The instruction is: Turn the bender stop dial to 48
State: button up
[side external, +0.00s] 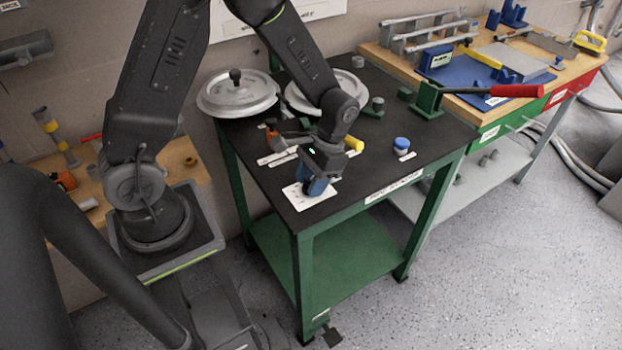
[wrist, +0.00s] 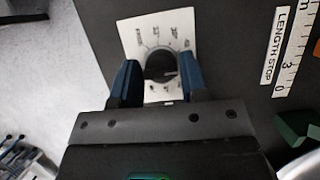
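The stop dial is a round dark knob (wrist: 160,66) on a white card (wrist: 183,22) with printed marks around it. The numbers are too blurred to read. In the side view the card (side external: 291,194) lies near the front left corner of the black table top, and my gripper hides the knob. My gripper (wrist: 159,70) has its two blue fingers on either side of the knob, apart from each other. In the side view my gripper (side external: 316,186) points down at the card. I cannot tell whether the fingers press on the knob.
A white length-stop scale (wrist: 284,48) lies right of the card in the wrist view. On the black table (side external: 420,152) are round grey discs (side external: 238,97), a blue knob (side external: 402,143) and a green bender with a red handle (side external: 500,91). The table's front right is mostly clear.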

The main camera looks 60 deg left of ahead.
jog(key=c, duration=0.5)
jog(key=shift+n, duration=0.3)
jog(key=shift+n+h, duration=1.1)
jog(key=shift+n, duration=1.5)
jog(key=shift+s, duration=0.1)
jog(key=o, duration=0.9)
jog(key=shift+a, duration=0.1)
jog(key=shift+t, duration=0.3)
